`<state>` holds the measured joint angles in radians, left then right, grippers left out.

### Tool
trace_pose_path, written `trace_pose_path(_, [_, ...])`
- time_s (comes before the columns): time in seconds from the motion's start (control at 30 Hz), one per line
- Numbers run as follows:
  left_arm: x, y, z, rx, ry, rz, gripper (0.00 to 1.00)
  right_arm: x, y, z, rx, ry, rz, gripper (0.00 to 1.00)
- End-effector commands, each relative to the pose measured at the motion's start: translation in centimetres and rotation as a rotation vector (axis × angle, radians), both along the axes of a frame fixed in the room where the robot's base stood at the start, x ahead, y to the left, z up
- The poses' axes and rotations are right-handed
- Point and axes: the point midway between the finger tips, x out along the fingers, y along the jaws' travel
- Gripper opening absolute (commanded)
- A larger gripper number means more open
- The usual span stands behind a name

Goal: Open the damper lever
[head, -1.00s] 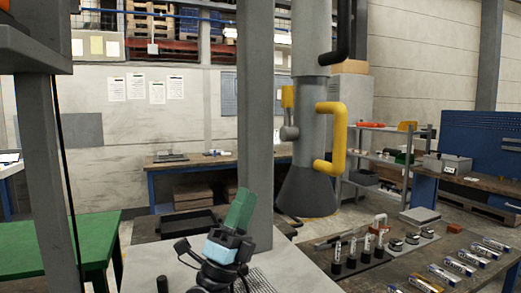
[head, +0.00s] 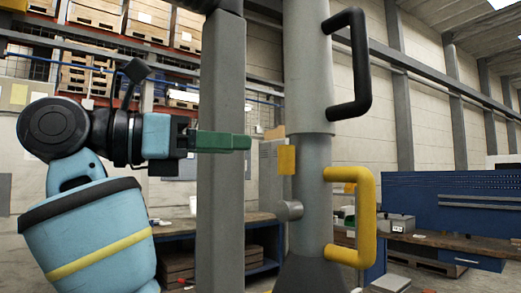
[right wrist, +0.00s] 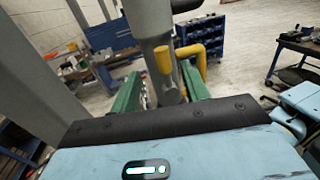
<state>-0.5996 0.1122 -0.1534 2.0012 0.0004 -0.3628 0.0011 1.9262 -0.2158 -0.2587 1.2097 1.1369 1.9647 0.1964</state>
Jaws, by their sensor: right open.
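The damper lever shows in the head view as a yellow grip (head: 287,160) above a round grey pivot (head: 290,210) on the left side of the grey duct (head: 312,110). The grip stands upright. In the right wrist view the yellow grip (right wrist: 163,60) is ahead, between the green fingers in the picture, with the grey pivot (right wrist: 171,97) below it. My right gripper (head: 248,143) has green fingers and points right toward the lever, apart from it. It is open and empty, also in the right wrist view (right wrist: 159,72). My left gripper is not in view.
A yellow C-shaped handle (head: 367,217) and a higher black one (head: 361,65) stick out from the duct's right side. A grey post (head: 220,215) stands behind my right gripper. A workbench (head: 262,222) stands farther back; a blue pegboard (head: 440,202) is at right.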

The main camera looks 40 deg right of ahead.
Motion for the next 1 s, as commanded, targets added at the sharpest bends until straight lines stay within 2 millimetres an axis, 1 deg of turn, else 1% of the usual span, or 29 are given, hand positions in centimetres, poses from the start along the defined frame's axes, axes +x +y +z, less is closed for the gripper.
trace_pose_path(0.13, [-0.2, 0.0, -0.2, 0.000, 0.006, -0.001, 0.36, -0.1, -0.2, 0.0, 0.000, 0.000, 0.000, 0.46])
trace_pose_path(0.23, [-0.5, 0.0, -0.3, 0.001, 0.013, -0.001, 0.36, -0.3, -1.0, 0.0, 0.000, 0.001, -0.002, 0.46])
trace_pose_path(0.37, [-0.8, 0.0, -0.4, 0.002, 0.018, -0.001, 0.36, -0.9, -2.8, 0.0, -0.002, 0.000, -0.004, 0.46])
trace_pose_path(0.5, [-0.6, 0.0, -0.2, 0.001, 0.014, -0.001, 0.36, -1.5, -4.8, 0.0, -0.001, -0.001, -0.004, 0.46])
trace_pose_path(0.7, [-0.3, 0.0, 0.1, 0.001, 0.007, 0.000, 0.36, -2.2, -6.9, 0.1, -0.002, 0.000, -0.003, 0.46])
trace_pose_path(0.8, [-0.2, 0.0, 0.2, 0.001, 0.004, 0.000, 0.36, -2.3, -7.3, 0.0, -0.003, 0.001, -0.001, 0.46])
trace_pose_path(1.0, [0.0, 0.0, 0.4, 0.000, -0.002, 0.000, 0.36, -2.4, -7.5, 0.0, -0.002, 0.003, 0.000, 0.46])
